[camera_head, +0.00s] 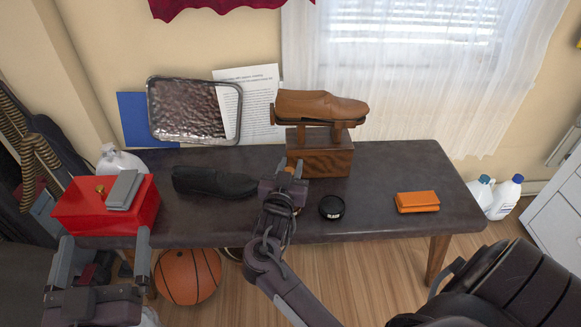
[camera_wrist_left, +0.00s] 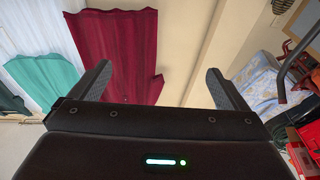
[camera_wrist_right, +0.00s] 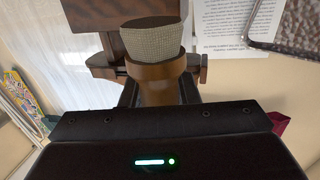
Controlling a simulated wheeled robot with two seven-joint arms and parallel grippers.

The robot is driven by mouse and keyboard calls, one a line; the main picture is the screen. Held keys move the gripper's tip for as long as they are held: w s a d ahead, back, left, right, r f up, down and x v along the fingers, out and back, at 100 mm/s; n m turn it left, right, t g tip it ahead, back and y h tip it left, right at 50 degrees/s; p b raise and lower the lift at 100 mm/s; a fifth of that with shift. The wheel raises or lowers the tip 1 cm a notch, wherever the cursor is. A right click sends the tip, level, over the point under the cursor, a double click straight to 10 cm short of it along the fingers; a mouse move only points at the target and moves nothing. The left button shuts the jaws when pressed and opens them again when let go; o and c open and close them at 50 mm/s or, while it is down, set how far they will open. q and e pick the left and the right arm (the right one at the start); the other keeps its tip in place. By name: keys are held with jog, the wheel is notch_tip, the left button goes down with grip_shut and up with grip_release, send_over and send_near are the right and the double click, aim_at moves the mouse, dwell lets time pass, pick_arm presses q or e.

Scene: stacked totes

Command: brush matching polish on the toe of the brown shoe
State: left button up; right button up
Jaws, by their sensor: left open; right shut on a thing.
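The brown shoe (camera_head: 320,106) sits on a wooden stand (camera_head: 322,160) at the back of the dark table, toe to the right as far as I can tell. My right gripper (camera_head: 289,172) is in front of the stand's left side. It is shut on a brush (camera_wrist_right: 155,82) with a brown handle and a pale, woven-looking head (camera_wrist_right: 153,40). A round black tin (camera_head: 332,206) stands on the table right of my right gripper. No brown tin is visible; the right arm hides part of the table. My left gripper (camera_head: 105,250) is open and empty, in front of the table's left end.
A black shoe (camera_head: 213,182) lies left of my right gripper. A red box (camera_head: 90,212) with a grey block on top is at the left end. An orange wallet (camera_head: 418,202) lies right. A metal tray (camera_head: 195,108) leans at the back.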

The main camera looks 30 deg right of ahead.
pick_arm(q)
notch_tip(320, 180, down, 13)
jog(key=s+g+y+p, duration=0.1)
jog(key=s+g+y, duration=0.1)
jog(key=g, duration=0.4)
jog(key=shift+s+f, duration=0.15)
jog(key=shift+s, duration=0.1)
dwell(0.3)
jog(key=shift+w+d+r, duration=0.1)
jog(key=shift+r, duration=0.15)
